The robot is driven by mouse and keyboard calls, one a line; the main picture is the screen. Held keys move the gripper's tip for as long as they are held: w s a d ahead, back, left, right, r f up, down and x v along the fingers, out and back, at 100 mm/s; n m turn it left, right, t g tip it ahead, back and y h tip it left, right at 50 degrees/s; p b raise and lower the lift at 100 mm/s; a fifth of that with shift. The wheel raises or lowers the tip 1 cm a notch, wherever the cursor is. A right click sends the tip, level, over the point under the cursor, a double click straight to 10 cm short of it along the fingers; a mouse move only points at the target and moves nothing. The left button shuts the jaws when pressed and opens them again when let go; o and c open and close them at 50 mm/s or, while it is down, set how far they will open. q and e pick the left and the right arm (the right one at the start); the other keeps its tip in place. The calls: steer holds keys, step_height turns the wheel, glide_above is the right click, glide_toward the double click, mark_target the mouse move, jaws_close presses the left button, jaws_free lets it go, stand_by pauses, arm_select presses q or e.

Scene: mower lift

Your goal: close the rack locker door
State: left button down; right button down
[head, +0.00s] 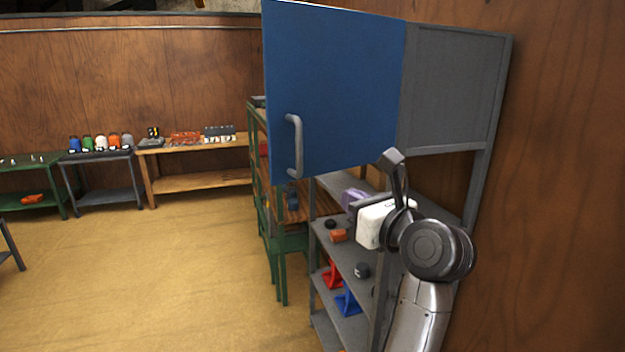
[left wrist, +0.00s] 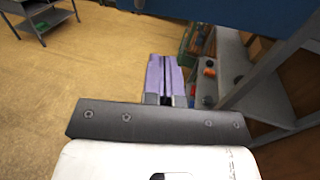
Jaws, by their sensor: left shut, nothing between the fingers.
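The blue locker door (head: 335,85) stands at the upper part of a grey rack, beside the grey side panel (head: 455,88). It looks swung outward; the locker's inside is hidden. Its grey bar handle (head: 296,146) is near the left edge. In the left wrist view the blue door (left wrist: 240,10) crosses the top right. My left gripper (head: 350,198) is below the door's lower edge, in front of the rack shelves, and apart from the handle. Its purple fingers (left wrist: 165,72) are together and empty. My right gripper is in neither view.
The grey rack's lower shelves (head: 345,255) hold small items, including red and blue stands (head: 347,303). A green-framed shelf (head: 283,240) stands beyond. Benches (head: 195,180) line the back wall. The floor at left (head: 150,270) is clear; a wooden wall (head: 570,200) is at right.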

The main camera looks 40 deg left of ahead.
arm_select(q)
steer(key=p+x, duration=0.5)
steer(key=x, duration=0.9)
steer(key=shift+f, duration=0.1)
